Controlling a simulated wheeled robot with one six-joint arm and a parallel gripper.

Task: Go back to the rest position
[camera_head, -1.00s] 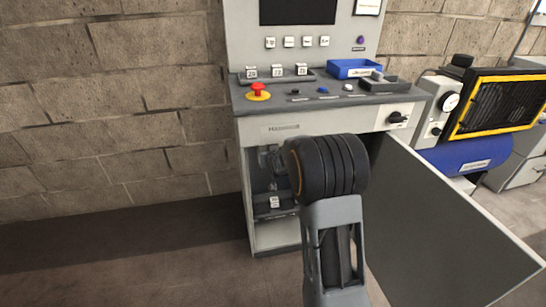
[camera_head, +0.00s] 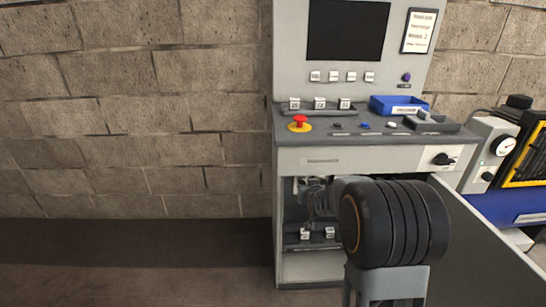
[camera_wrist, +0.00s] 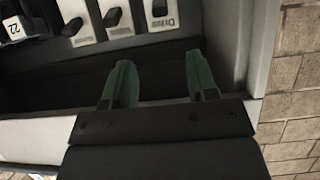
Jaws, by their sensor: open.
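My gripper (camera_wrist: 158,65) shows in the wrist view as two green fingers, spread apart with nothing between them. Beyond them is a dark recess edged by a pale cabinet wall (camera_wrist: 258,60). In the head view my arm reaches to the open lower compartment of the grey control cabinet (camera_head: 300,262). My dark wrist and forearm hide part of that compartment, and the fingers cannot be made out clearly there. Small white labelled blocks (camera_head: 330,232) sit low inside the compartment.
The cabinet door (camera_head: 480,250) stands open to the right of my arm. Above are a red stop button (camera_head: 299,122), a blue tray (camera_head: 398,105) and a screen (camera_head: 348,30). A compressor (camera_head: 500,208) is at the right. The floor at left is clear.

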